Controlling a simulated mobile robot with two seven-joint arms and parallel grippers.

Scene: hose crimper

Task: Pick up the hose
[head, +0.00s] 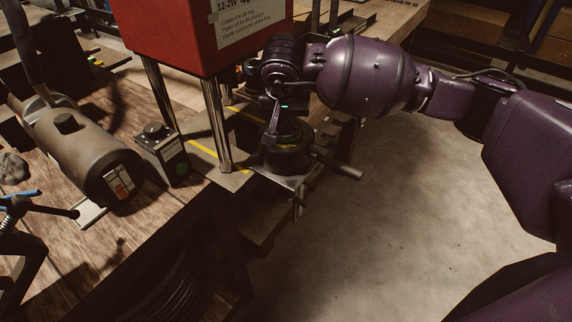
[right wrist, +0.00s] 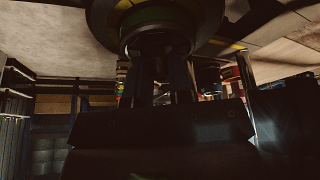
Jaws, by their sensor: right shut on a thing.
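My right gripper (head: 298,203) hangs low from the purple arm that comes in from the right. It is beside the bench edge, to the right of the red machine's metal posts. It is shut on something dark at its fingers. The dark housing hides most of what it holds, so I cannot make out the hose's shape there. In the right wrist view the fingers (right wrist: 162,88) are close together in deep shade above a wide dark block (right wrist: 160,125). My left gripper is not in view.
The red machine (head: 190,35) stands on metal posts (head: 215,125) left of my arm. A small control box (head: 162,155) and a dark motor cylinder (head: 85,150) sit on the wooden bench (head: 60,250). Concrete floor (head: 390,220) is open at the right.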

